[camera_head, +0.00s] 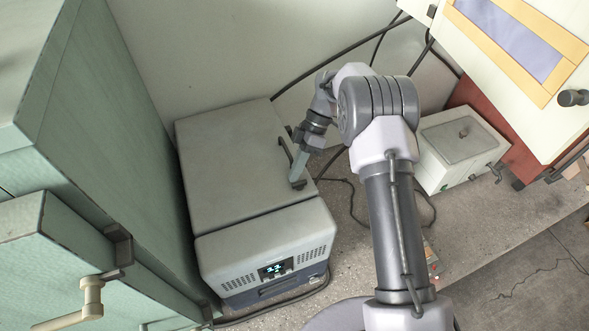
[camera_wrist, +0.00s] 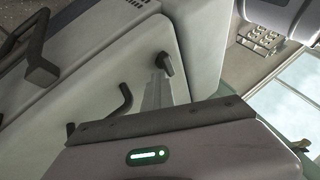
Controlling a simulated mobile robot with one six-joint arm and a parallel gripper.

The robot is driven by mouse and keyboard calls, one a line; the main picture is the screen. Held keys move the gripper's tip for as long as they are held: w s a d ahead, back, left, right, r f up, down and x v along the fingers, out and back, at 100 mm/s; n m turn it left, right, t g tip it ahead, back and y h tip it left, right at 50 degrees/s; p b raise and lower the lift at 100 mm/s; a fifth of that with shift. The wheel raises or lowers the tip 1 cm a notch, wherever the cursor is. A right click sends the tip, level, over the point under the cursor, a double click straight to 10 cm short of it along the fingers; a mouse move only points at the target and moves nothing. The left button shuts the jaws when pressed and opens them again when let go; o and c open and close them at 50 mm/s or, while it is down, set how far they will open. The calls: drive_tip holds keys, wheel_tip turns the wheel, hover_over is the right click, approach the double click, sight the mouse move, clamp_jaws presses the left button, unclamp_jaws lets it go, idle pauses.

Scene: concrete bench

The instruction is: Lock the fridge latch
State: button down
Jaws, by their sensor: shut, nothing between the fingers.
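The fridge (camera_head: 235,160) is a grey box with a lid and a lit display on its front panel. My gripper (camera_head: 298,178) is shut and empty, reaching down at the fridge's right side. In the wrist view my gripper's fingers (camera_wrist: 157,90) are together and point at a pale panel. A short dark knob (camera_wrist: 165,64) stands just beyond the fingertips. A bent dark lever (camera_wrist: 116,102) is left of the fingers. I cannot tell which of these is the latch, nor whether the fingers touch anything.
Green cabinets (camera_head: 90,130) stand close on the left. A small white box with a grey lid (camera_head: 463,135) stands on the right. A dark cable (camera_head: 330,50) runs along the wall. The concrete bench (camera_head: 490,225) is clear at the lower right.

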drive_tip(key=shift+s+d+f, duration=0.1)
drive_tip(key=shift+s+d, duration=0.1)
drive_tip(key=shift+s, duration=0.35)
drive_tip(key=p+v, duration=0.1)
drive_tip(key=v, duration=1.1)
drive_tip(key=shift+p, duration=0.35)
drive_tip(key=shift+a, duration=0.1)
